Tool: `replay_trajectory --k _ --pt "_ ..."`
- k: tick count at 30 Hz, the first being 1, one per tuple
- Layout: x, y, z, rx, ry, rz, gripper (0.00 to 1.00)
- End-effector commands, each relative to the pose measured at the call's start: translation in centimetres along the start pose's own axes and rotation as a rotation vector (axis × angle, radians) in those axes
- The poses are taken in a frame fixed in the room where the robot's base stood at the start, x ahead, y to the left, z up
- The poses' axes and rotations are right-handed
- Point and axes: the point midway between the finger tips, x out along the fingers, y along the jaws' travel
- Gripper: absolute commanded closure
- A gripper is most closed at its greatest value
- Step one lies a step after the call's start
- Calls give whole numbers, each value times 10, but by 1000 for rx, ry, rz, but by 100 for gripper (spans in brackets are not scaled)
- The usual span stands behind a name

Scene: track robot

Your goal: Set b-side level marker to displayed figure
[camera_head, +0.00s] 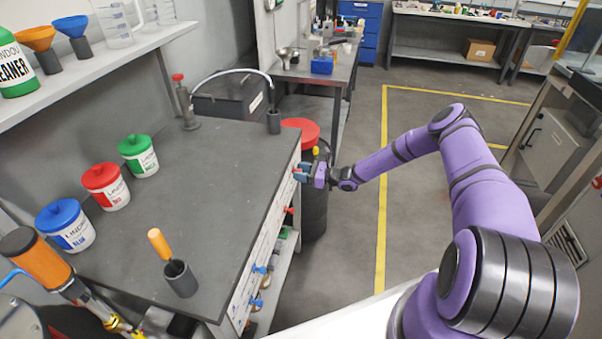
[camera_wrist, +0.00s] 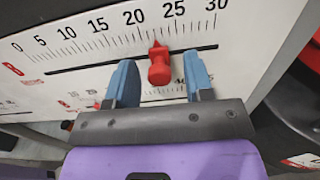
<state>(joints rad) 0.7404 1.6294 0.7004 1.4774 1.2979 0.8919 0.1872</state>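In the wrist view a white panel carries a printed scale (camera_wrist: 95,31) from 0 to 30 above a dark slot (camera_wrist: 85,61). A red level marker (camera_wrist: 159,66) sits in the slot, its tip between the 20 and 25 labels. My gripper (camera_wrist: 158,58) is open. Its blue fingers stand on either side of the marker, with visible gaps on both sides. In the head view my gripper (camera_head: 302,173) is at the bench's front panel, near its far end.
A second, smaller scale (camera_wrist: 72,103) lies lower on the panel, partly behind my gripper. The bench top (camera_head: 215,165) holds red, green and blue tubs. A dark bin with a red lid (camera_head: 303,130) stands close beyond my gripper.

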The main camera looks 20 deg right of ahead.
Motion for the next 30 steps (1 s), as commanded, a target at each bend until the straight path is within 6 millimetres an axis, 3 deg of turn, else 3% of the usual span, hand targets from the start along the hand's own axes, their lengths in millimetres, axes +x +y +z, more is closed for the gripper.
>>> replay_trajectory --k 11,24,30 --pt "-7 0 0 -1 0 -1 53" --pt "-82 -1 0 0 1 -2 53" --pt "-103 0 0 0 -1 0 53"
